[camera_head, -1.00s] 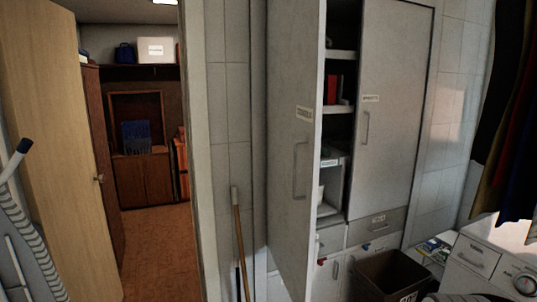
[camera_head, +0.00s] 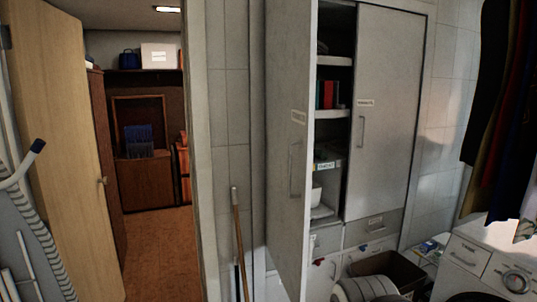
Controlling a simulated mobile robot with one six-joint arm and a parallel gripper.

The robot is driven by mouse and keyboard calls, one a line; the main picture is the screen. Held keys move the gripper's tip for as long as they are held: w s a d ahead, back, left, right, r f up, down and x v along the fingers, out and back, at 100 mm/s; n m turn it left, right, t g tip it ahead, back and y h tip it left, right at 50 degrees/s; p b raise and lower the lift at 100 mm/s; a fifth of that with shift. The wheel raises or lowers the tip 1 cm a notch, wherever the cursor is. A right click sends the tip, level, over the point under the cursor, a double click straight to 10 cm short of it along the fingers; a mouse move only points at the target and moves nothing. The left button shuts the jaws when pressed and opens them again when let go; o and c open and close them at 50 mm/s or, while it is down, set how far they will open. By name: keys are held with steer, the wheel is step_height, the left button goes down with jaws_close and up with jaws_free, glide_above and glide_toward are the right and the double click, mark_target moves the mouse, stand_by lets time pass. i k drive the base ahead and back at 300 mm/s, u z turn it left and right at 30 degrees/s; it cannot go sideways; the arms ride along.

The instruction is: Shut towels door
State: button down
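A tall grey cabinet door (camera_head: 286,120) stands swung open on the left side of the cabinet, seen at a steep angle. It has a vertical bar handle (camera_head: 294,170) and a small label that I cannot read, so I cannot confirm it says towels. The shelves behind it (camera_head: 333,114) are exposed. The matching right cabinet door (camera_head: 388,120) is shut and also carries a label and a handle. A rounded pale part at the bottom centre looks like my own arm. My gripper does not show, and its relation to the open door cannot be seen.
A dark bin (camera_head: 398,270) stands before the lower cabinet. A white washing machine (camera_head: 480,260) is at the right under hanging clothes (camera_head: 500,110). A broom handle (camera_head: 239,235) leans left of the open door. A wooden door (camera_head: 60,130) stands open at the left.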

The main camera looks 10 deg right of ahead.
mark_target(291, 26)
steer(key=z, duration=0.05)
steer(key=i, duration=1)
steer(key=u, duration=0.1)
